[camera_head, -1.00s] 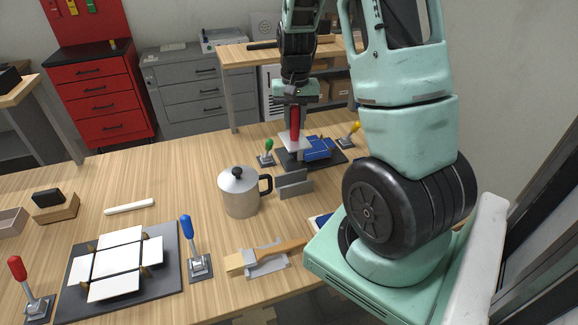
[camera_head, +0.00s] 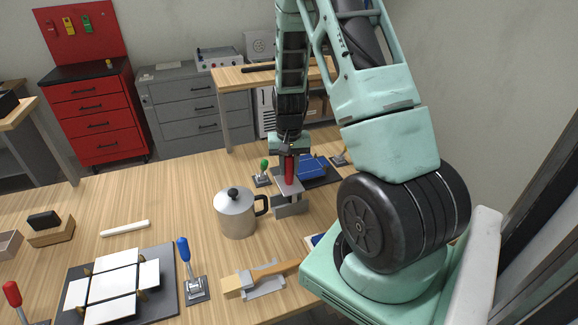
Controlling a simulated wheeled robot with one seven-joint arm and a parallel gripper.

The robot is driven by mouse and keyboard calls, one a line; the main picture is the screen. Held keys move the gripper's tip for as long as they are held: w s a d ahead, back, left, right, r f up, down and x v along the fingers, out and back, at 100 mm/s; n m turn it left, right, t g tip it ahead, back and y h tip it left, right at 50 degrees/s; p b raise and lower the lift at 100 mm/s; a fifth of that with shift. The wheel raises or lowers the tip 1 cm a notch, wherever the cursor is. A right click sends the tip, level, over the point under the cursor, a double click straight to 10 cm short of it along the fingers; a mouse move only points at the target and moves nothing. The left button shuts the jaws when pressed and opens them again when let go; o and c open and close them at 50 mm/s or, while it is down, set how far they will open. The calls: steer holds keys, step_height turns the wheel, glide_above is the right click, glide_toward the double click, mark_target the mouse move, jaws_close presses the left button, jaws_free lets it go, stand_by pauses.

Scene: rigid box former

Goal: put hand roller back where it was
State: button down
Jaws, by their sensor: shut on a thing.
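My gripper (camera_head: 289,152) is shut on the red handle of the hand roller (camera_head: 289,170), which hangs roughly upright with a pale grey part at its lower end. The grey metal cradle (camera_head: 289,208) stands on the table right of the metal pot, directly below the roller in the picture. The roller's lower end overlaps the cradle's upper edge in this view; I cannot tell whether they touch. My fingers are small and partly hidden by the wrist.
A metal pot (camera_head: 236,214) stands close left of the cradle. A dark plate with a blue box (camera_head: 312,167) and toggle clamps lies behind. A wooden-handled tool (camera_head: 262,278) rests in front. White panels (camera_head: 112,283) lie on a dark plate at left, beside a blue-handled clamp (camera_head: 187,262).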

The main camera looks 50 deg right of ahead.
steer(key=shift+f+b, duration=0.35)
steer(key=shift+f, duration=0.25)
steer(key=c, duration=1.2)
jaws_free()
steer(key=shift+r, duration=0.1)
